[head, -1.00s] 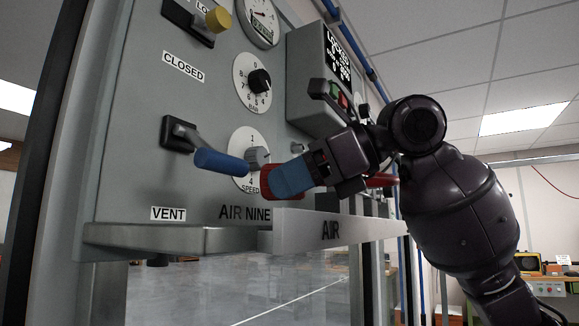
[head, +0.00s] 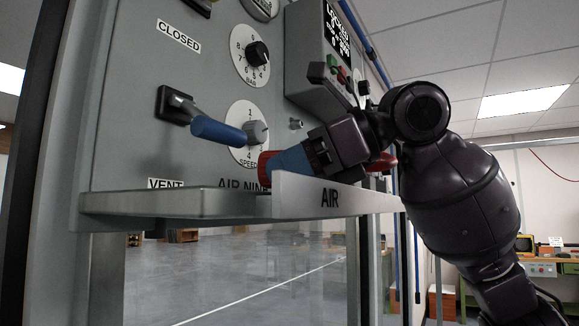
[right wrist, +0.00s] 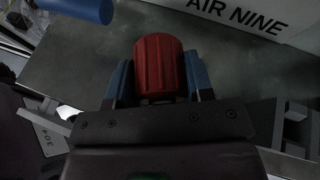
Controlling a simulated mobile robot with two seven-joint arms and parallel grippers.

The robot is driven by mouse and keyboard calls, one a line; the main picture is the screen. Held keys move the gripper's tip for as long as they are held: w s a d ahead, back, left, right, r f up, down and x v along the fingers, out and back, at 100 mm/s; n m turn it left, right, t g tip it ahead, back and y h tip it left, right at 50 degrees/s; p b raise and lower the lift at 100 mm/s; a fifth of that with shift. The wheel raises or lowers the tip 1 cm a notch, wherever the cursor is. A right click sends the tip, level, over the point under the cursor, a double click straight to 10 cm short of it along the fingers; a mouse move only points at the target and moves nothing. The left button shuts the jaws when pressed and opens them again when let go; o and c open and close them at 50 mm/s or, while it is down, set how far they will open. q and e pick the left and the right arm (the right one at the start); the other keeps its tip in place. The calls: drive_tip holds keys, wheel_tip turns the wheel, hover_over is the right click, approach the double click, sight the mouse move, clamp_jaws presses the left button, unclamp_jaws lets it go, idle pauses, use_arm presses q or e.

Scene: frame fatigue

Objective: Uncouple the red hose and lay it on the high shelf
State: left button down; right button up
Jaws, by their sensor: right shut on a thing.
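My right gripper (head: 280,162) is shut on the red hose end (head: 264,160), a ribbed red cylinder. In the right wrist view the red hose end (right wrist: 158,65) sits between the two blue finger pads of the gripper (right wrist: 158,80). It is held just above or on the grey shelf (head: 150,204) in front of the panel; I cannot tell if it touches. The upright AIR plate (head: 330,196) hides its lower part in the head view. A bare metal stub (head: 296,124) is on the panel, apart from the hose end. My left gripper is out of view.
A blue-handled lever (head: 218,131) juts out from the panel close above the shelf, left of the hose end. The shelf's left part is clear.

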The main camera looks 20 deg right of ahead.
drive_tip(key=o, duration=1.1)
drive_tip(key=shift+f, duration=0.1)
drive_tip(key=v, duration=1)
drive_tip(key=shift+s+d+p, duration=0.2)
drive_tip(key=shift+d+p, duration=0.1)
drive_tip(key=shift+p, duration=0.05)
